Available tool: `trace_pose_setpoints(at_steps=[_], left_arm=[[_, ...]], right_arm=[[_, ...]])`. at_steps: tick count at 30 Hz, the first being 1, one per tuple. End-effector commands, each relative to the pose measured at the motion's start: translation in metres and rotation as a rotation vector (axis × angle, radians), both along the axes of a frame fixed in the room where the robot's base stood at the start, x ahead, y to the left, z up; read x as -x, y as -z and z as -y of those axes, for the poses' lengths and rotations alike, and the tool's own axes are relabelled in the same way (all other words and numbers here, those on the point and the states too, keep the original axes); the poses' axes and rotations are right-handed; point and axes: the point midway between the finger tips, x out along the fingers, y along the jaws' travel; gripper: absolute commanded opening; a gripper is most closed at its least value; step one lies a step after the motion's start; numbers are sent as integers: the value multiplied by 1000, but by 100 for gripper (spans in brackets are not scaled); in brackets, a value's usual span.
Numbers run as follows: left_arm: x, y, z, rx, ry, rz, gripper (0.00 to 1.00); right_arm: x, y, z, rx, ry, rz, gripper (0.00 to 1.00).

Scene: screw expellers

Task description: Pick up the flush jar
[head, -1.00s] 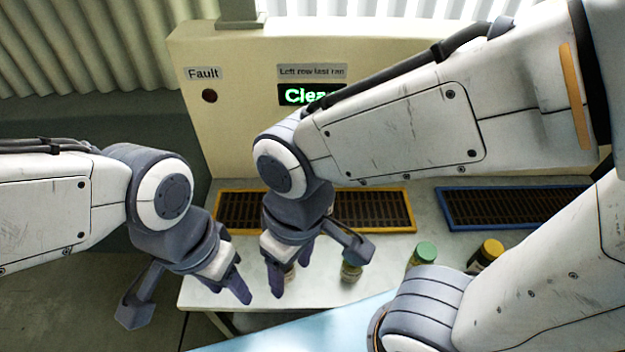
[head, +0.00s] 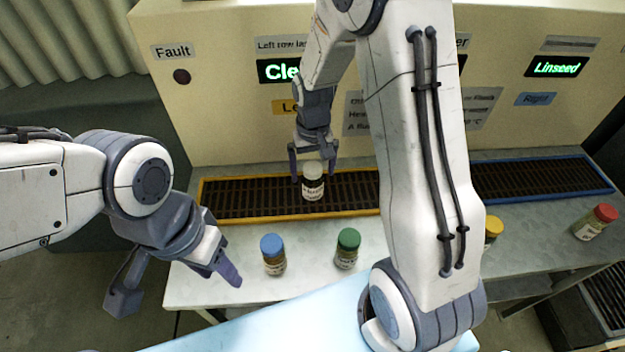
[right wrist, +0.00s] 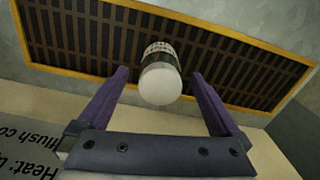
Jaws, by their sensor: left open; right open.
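A jar (head: 313,185) with a pale label stands upright on the yellow-framed grate (head: 235,199). Its label is too small for me to read. My right gripper (head: 313,178) is open, with one finger on each side of this jar. In the right wrist view the jar (right wrist: 160,78) shows a white lid, and gaps show between it and both fingers. My left gripper (head: 225,265) is open and empty at the table's front left corner. The other jars have a blue lid (head: 273,254), a green lid (head: 347,248), a yellow lid (head: 493,229) and a red lid (head: 596,222).
A cream panel (head: 215,110) with green displays and signs rises behind the grates. A blue-framed grate (head: 540,178) lies to the right. The blue-lidded and green-lidded jars stand on the grey table (head: 205,285) in front of the yellow-framed grate.

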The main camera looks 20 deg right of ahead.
Motion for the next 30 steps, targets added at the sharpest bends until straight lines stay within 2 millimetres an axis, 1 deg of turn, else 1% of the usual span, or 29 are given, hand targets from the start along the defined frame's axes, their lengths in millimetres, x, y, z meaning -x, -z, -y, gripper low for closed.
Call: trace_pose_setpoints(at_steps=[1,7,12,15,18,24,25,26,27,29,30], left_arm=[[0,0,0,0,0,0,50],[0,-3,0,0,0,0,50],[0,-8,0,0,0,0,50],[0,-8,0,0,0,0,50],[0,-8,0,0,0,0,50],[0,-8,0,0,0,0,50],[0,-8,0,0,0,0,50],[0,-8,0,0,0,0,50],[0,-8,0,0,0,0,50],[0,-8,0,0,0,0,50],[0,-8,0,0,0,0,50]], right_arm=[[1,6,0,0,0,-4,100],[2,21,1,0,1,-3,100],[4,47,0,-1,1,-7,100],[3,59,0,0,1,-4,100],[3,65,0,0,0,-2,100],[2,65,0,0,0,0,100],[2,65,0,0,0,0,92],[2,65,0,0,0,0,81],[2,65,0,0,0,0,66],[2,65,0,0,0,0,43],[2,65,0,0,0,0,27]])
